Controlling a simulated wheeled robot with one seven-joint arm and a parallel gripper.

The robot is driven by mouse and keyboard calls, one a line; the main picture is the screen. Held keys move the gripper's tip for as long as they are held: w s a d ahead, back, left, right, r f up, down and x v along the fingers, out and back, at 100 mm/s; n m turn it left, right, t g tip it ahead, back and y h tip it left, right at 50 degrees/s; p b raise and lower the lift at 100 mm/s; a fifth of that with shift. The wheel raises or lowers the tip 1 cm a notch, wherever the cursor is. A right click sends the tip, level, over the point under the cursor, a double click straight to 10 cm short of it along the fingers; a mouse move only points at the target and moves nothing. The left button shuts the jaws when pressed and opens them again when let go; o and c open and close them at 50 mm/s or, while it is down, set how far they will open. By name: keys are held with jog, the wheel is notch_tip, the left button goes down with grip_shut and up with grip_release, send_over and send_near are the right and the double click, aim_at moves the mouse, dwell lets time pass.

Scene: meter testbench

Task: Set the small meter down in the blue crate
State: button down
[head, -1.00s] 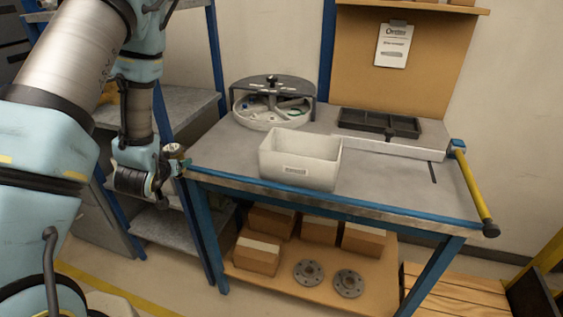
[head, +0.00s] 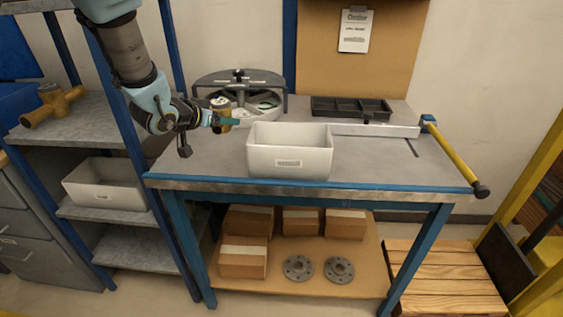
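My gripper (head: 224,120) is above the left part of the workbench. It is shut on a small brass-coloured round piece with a pale top, which looks like the small meter (head: 220,104). The piece is held up off the bench, in front of the round divided tray and left of the pale bin. Blue box-like shapes (head: 18,105) are cut off at the far left edge; I cannot tell whether one is the blue crate. The bin on the bench is whitish, not blue.
The pale bin (head: 289,163) stands at the bench's front edge (head: 350,189). The round tray (head: 262,103) and a black compartment tray (head: 349,110) stand behind. A yellow handle (head: 455,157) is at right. A brass fitting (head: 52,104) and another pale bin (head: 105,198) sit on the left shelves.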

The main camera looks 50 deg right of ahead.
aim_at(229, 160)
notch_tip(229, 160, down, 9)
jog(key=shift+d+f+p, duration=0.1)
jog(key=shift+p, duration=1.15)
jog(key=shift+f, duration=0.25)
jog(key=shift+f, duration=0.1)
jog(key=shift+f, duration=0.15)
grip_release()
jog(key=b+v, duration=0.3)
jog(key=v, duration=0.9)
